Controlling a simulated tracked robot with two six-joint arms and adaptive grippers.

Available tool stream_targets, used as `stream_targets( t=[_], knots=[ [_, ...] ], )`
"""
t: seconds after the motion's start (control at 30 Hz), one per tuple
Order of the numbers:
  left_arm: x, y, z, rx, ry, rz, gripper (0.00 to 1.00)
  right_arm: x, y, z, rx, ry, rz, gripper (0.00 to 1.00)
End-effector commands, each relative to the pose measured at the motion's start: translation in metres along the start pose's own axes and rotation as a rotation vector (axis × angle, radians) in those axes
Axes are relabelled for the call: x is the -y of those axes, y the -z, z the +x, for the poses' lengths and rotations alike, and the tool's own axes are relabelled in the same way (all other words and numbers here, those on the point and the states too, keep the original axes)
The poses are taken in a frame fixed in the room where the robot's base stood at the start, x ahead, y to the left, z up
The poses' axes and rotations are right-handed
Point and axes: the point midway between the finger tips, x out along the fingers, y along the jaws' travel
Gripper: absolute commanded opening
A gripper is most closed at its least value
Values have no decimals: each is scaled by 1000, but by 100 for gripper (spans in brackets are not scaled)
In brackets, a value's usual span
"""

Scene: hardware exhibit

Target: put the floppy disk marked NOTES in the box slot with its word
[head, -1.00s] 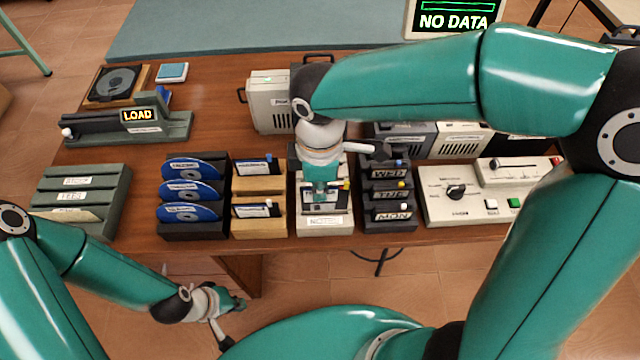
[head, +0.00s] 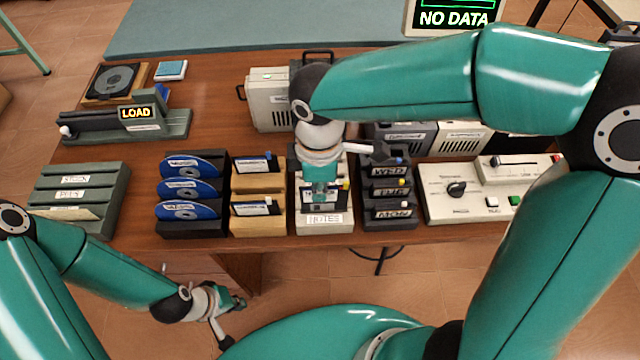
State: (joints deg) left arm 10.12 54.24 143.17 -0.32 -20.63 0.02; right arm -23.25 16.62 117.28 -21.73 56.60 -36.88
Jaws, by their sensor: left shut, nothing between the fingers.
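The light box (head: 341,229) with a label reading NOTES on its front stands near the table's front edge. A dark floppy disk (head: 339,196) shows in or just above its front slot, partly hidden by my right gripper (head: 320,196). My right gripper points down over this box, at the disk. I cannot tell whether its fingers are closed on the disk, nor how deep the disk sits. The disk's own word is not readable. My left gripper (head: 238,304) is shut and empty, low in front of the table.
A wooden box (head: 260,228) with floppy disks and a dark rack (head: 190,231) of blue discs stand left of the light box. A dark rack (head: 390,225) with day labels is close on its right. A control panel (head: 460,205) stands further right.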

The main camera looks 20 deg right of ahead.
Motion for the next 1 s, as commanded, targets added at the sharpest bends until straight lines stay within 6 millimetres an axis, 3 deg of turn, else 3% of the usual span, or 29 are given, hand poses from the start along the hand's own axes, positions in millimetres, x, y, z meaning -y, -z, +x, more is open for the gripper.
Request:
stream_targets(
  t=[0.47, 1.0],
  knots=[
    [0, 0, 1, 0, 0, 0, 0, 0, 0, 1, 0, 0, -1, 0],
    [6, 0, 18, 0, 0, 0, 0, 0, 0, 24, 0, 0, -1, 0]
  ],
)
